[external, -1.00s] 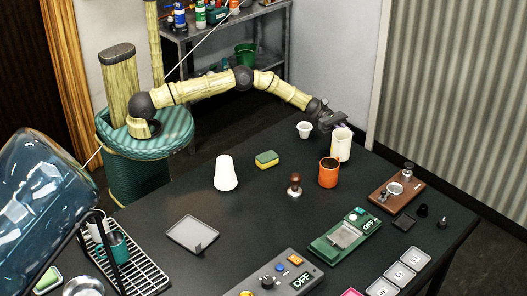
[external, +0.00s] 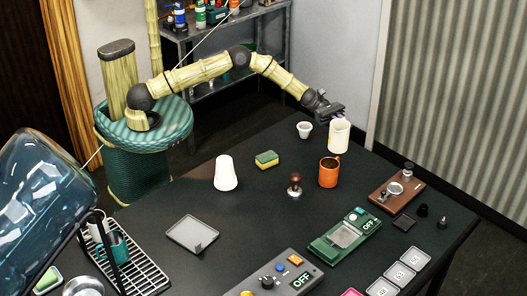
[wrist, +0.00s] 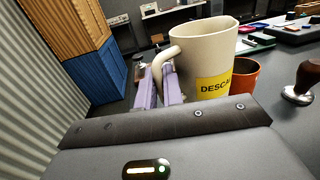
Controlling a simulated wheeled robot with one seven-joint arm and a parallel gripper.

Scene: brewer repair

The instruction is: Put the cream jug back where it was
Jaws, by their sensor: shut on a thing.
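The cream jug (external: 340,135) is near the far right edge of the dark table, behind the orange mug (external: 329,173). In the wrist view the jug (wrist: 203,58) is upright, with a yellow label reading "DESCAL" and its handle toward me. My gripper (external: 334,119) is shut on the handle; its lavender fingers (wrist: 168,84) are on either side of it in the wrist view. The jug looks held a little above the table, though its underside is hidden in the wrist view.
A small white cup (external: 304,130) stands left of the jug. A tamper (external: 295,184), sponge (external: 267,158) and white tapered cup (external: 226,173) stand further left. A green scale (external: 345,236) and brown board (external: 397,191) lie nearer and right. Table between sponge and grey tray (external: 192,233) is clear.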

